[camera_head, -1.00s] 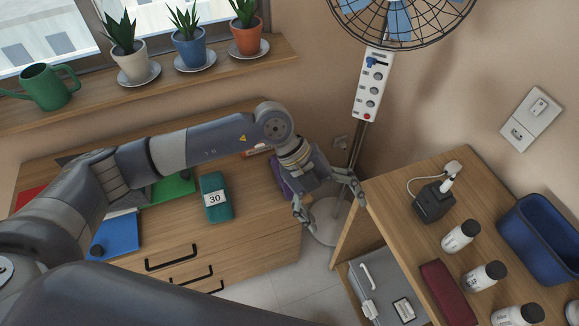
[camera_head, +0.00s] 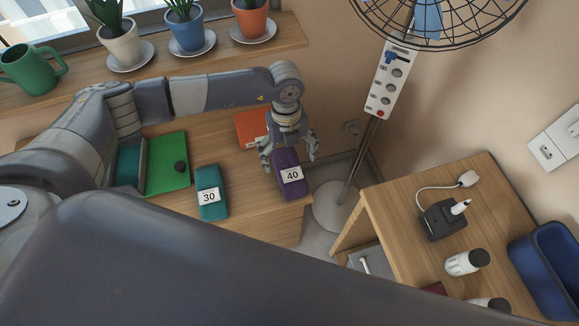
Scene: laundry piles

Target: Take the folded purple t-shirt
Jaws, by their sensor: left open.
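The folded purple t-shirt (camera_head: 290,181) lies on the wooden dresser top near its right end, with a white label reading 40. My left gripper (camera_head: 290,158) is right at the shirt's back part, with its fingers spread on either side of it. The gripper is open, and I cannot tell whether a finger touches the cloth. The gripper hides the shirt's back end. My right gripper does not show.
A folded teal item (camera_head: 211,204) labelled 30 lies left of the purple one. A green folder (camera_head: 167,165) and an orange item (camera_head: 250,128) lie on the dresser (camera_head: 247,185). A fan's pole (camera_head: 362,160) stands just right of the dresser. A side table (camera_head: 400,215) holds bottles.

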